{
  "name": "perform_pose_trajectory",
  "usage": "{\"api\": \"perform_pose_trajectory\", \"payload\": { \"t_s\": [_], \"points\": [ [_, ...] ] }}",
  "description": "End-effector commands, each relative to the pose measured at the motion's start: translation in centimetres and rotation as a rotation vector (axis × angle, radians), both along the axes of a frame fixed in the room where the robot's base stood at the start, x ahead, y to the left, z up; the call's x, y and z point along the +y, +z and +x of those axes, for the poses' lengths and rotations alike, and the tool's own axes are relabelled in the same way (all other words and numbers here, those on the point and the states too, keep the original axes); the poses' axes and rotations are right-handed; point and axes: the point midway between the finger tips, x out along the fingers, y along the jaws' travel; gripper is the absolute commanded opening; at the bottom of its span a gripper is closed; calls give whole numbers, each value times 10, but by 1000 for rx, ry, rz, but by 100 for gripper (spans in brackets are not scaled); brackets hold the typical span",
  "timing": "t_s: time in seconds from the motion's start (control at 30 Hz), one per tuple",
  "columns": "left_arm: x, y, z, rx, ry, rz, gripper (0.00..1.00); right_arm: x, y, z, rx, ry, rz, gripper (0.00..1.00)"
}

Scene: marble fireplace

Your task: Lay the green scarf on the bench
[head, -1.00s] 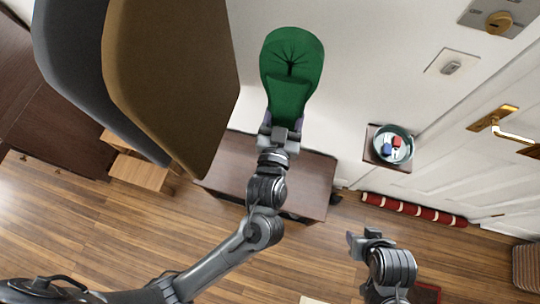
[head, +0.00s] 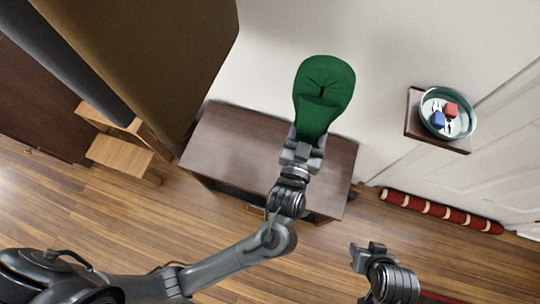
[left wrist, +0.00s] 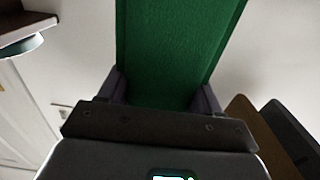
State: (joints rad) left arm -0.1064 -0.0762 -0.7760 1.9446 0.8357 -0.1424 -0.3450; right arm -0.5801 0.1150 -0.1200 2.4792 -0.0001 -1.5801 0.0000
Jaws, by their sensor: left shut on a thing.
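The green scarf (head: 325,88) hangs from my left gripper (head: 307,140), which is shut on it. In the left wrist view the scarf (left wrist: 175,50) fills the space between the two fingers (left wrist: 162,92). The dark brown bench (head: 235,145) stands against the wall. In the head view, my left gripper overlaps the bench's right part, with most of the scarf against the wall behind it; the height between scarf and bench is hard to tell. My right gripper (head: 362,254) is over the floor at lower right, with no object visible in it; its finger gap is unclear.
A small wall shelf (head: 412,122) holds a bowl (head: 467,128) with keys and red and blue items. A red striped roll (head: 440,211) lies along the wall. Large brown and grey hanging shapes (head: 150,60) fill the upper left. A wooden step stool (head: 120,155) stands left of the bench.

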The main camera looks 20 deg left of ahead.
Motion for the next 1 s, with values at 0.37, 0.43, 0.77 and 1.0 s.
{"api": "perform_pose_trajectory", "payload": {
  "t_s": [0.37, 0.43, 0.77, 1.0],
  "points": [
    [28, -37, 4, -3, 1, 4, 29, 0, -34, 0, -1, 1, -1, 49],
    [42, -47, 7, -2, 1, 5, 29, -1, -42, 0, -2, 2, -4, 49],
    [100, -80, 16, -2, -1, 4, 29, -2, -73, 0, -1, 6, -8, 49],
    [115, -86, 18, -1, 0, 0, 29, -2, -79, 0, -1, 5, -8, 49]
  ]
}}
